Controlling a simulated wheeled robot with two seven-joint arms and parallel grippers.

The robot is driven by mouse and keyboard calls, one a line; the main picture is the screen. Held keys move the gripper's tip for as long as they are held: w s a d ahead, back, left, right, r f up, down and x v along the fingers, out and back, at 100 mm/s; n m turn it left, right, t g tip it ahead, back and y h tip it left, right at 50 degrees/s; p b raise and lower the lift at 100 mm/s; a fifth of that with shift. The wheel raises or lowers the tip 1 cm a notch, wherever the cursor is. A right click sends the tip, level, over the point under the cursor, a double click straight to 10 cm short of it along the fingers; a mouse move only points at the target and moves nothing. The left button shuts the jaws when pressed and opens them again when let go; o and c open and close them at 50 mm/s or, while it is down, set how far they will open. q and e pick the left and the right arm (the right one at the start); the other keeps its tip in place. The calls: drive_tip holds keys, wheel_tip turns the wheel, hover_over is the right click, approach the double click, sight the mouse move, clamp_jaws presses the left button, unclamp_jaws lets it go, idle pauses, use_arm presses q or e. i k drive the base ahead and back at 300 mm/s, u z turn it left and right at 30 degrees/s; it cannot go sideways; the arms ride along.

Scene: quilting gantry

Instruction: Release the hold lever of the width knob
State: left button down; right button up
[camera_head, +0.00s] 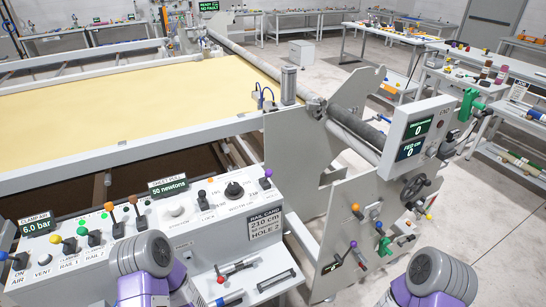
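The width knob (234,190) is a black round knob on the sloped grey control panel, at its right part, with small lettering around it. A lever with a purple ball (268,172) stands just right of the knob. A black lever (203,200) stands just left of it. Parts of my two arms show at the bottom edge, one in front of the panel and one to the right. Neither gripper is in view, and nothing touches the knob or these levers.
Orange, yellow and blue levers (94,237) line the panel's left part. The gantry end plate (345,225) with more levers rises at right.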

sight(268, 173)
drive_tip(key=k, duration=0.5)
drive_tip(key=u, duration=1.2)
drive_tip(key=i, duration=0.8)
drive_tip(key=z, duration=2.4)
